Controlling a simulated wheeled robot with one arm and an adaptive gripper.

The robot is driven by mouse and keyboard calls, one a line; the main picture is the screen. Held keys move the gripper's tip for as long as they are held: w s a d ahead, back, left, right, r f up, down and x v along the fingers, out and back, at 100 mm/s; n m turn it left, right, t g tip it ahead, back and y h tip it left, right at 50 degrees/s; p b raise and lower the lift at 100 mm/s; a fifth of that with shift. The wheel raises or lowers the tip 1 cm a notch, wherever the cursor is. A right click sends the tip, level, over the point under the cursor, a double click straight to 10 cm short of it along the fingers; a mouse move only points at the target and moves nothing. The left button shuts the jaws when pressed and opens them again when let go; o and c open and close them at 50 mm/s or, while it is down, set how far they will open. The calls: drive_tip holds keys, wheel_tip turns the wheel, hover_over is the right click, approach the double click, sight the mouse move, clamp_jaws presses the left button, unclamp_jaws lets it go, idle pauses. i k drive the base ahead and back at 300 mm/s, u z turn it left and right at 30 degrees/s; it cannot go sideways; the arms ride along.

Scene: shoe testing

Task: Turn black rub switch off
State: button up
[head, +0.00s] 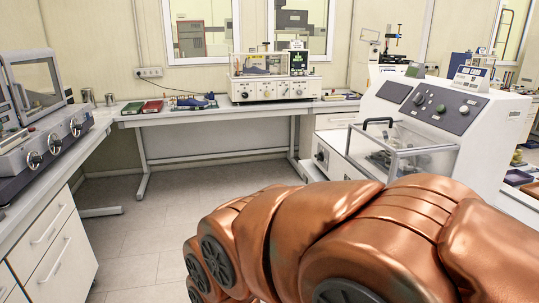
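My copper-coloured arm fills the lower right of the head view, and my gripper is out of view. A white test machine (490,150) stands at the right, behind my arm. A clear-walled box (420,160) with a dark handle sits on this machine's front.
A back bench holds a tester with a blue shoe (255,70), another blue shoe (193,103), and red and green items. A left bench carries a machine with dials (55,144). The tiled floor (150,225) between the benches is clear.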

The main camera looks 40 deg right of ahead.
sight(320, 157)
drive_tip(key=z, duration=0.05)
drive_tip(key=i, duration=1.05)
drive_tip(key=z, duration=0.4)
